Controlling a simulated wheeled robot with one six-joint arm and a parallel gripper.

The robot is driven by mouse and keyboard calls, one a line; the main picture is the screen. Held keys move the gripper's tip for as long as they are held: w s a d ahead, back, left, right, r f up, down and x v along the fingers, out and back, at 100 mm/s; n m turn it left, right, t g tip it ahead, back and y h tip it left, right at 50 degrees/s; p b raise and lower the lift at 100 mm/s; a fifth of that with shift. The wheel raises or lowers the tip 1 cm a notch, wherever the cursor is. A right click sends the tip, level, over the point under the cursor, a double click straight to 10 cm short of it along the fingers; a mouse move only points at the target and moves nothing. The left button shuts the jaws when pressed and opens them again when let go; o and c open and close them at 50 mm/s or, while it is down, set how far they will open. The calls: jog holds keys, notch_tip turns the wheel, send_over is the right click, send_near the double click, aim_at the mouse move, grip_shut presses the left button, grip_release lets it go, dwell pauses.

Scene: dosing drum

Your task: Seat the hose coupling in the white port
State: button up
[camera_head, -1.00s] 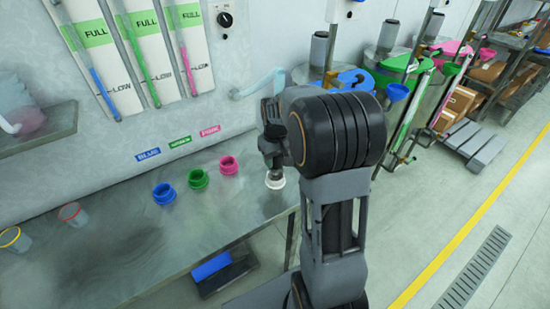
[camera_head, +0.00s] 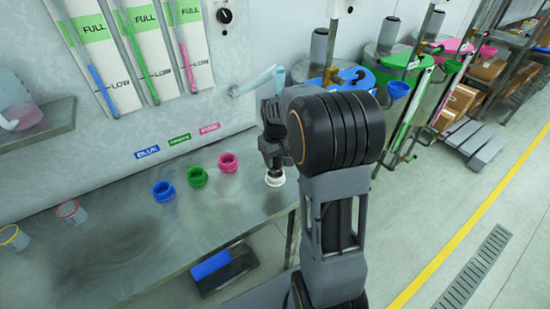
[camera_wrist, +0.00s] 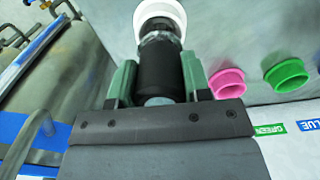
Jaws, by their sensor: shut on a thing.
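The hose coupling (camera_wrist: 160,67) is a dark cylinder with a grey front end. My gripper (camera_wrist: 160,80) is shut on it, with a green finger pad on each side. The white port (camera_wrist: 178,15) is a white ring at the top of the wrist view, and the coupling's front end meets it or overlaps it. The white port (camera_head: 275,179) also shows on the bench in the head view, directly below my gripper (camera_head: 272,160). The coupling looks roughly upright over the port. How deep it sits in the ring is hidden.
Pink (camera_head: 228,162), green (camera_head: 197,176) and blue (camera_head: 164,191) ports stand in a row left of the white one on the metal bench (camera_head: 130,255). A pale pipe (camera_head: 258,82) juts from the wall behind my gripper. Two cups stand at the bench's left.

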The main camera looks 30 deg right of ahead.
jog(key=shift+f, duration=0.1)
dwell(0.4)
jog(key=shift+f+b, duration=0.8)
jog(key=shift+f, duration=0.15)
jog(key=o, duration=1.3)
jog(key=shift+r, duration=0.1)
jog(key=shift+r+p, duration=2.8)
jog(key=shift+r, duration=0.6)
